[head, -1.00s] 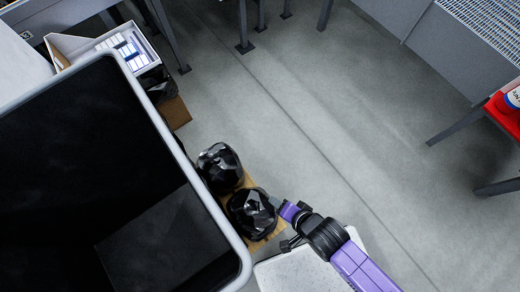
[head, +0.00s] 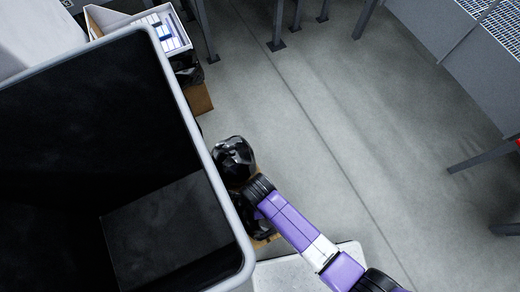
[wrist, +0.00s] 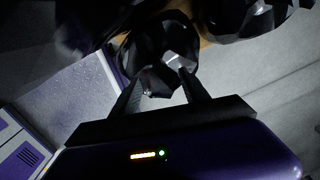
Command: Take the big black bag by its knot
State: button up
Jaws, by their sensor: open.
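Two shiny black tied bags stand beside the large bin in the head view. The farther bag (head: 233,158) is in plain sight; the nearer one (head: 261,224) is mostly hidden under my arm. In the wrist view a black bag (wrist: 160,42) lies straight ahead of my gripper (wrist: 160,74), its gathered top between or just beyond the fingertips. The fingers are open; I cannot tell whether they touch the bag. Another black bag (wrist: 250,18) is at the upper right of the wrist view. Which bag is bigger is not clear.
The grey-rimmed bin (head: 212,165) stands close on the left. Brown cardboard (head: 200,99) and another black bag (head: 187,68) sit beyond, near a white box (head: 172,32). A pale surface (head: 300,272) is at the bottom. The grey floor (head: 320,130) to the right is clear.

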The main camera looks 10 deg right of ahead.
notch_tip(320, 180, down, 4)
jog(key=shift+s+d+f+b, duration=0.1)
jog(key=shift+f+b, duration=0.1)
jog(key=shift+b, duration=0.25)
grip_shut()
dwell(1.2)
